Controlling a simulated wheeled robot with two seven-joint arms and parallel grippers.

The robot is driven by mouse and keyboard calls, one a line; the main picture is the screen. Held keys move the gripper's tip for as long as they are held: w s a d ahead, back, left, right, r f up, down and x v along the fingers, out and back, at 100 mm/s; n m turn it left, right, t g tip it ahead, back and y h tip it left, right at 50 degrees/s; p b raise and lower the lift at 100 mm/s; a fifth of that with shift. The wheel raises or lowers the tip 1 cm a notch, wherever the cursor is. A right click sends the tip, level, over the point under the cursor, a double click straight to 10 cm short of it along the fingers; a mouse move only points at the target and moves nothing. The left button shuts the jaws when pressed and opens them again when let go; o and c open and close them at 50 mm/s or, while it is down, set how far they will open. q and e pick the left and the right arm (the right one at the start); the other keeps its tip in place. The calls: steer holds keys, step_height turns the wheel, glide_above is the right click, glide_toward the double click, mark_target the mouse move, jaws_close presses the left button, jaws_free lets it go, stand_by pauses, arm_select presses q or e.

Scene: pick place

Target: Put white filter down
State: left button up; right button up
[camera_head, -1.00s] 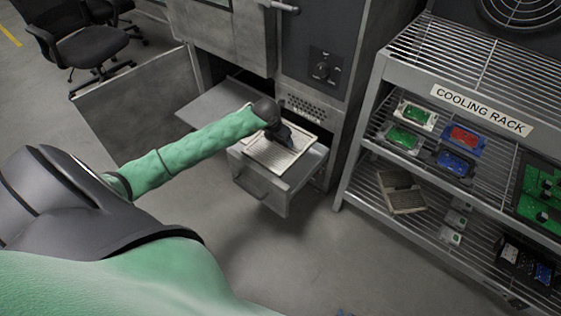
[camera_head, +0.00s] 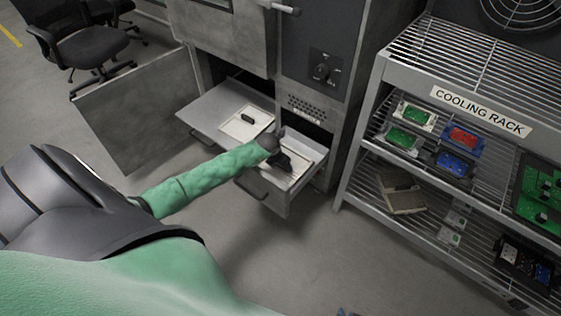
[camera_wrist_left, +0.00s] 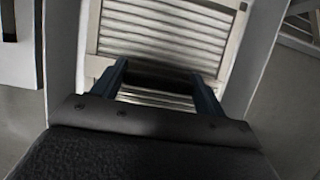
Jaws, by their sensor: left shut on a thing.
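The white filter (camera_head: 297,178), a slatted panel in a pale frame, is in the open drawer (camera_head: 266,193) of the grey machine. My left gripper (camera_head: 287,165) is over it, partly hiding it. In the left wrist view, the fingers of my left gripper (camera_wrist_left: 160,82) are on either side of a dark bar across the slats of the white filter (camera_wrist_left: 165,30), holding it. Contact with the drawer floor cannot be made out.
Left of the drawer, a pulled-out tray (camera_head: 205,118) holds a white panel (camera_head: 243,124) with a black handle. The cooling rack (camera_head: 367,120) stands on the right, with boards and a pale frame (camera_head: 403,198). A chair (camera_head: 75,45) is at the far left.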

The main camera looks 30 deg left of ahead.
arm_select(q)
steer(key=shift+f, duration=0.35)
arm_select(e)
steer(key=shift+w+r, duration=0.1)
arm_select(q)
steer(key=shift+f, duration=0.1)
arm_select(e)
steer(key=shift+w, duration=0.1)
arm_select(q)
steer(key=o, duration=1)
steer(key=shift+r, duration=0.3)
steer(key=v, duration=1.1)
steer(key=shift+s+r, duration=0.2)
steer(key=shift+r, duration=0.05)
arm_select(e)
steer(key=shift+f, duration=0.7)
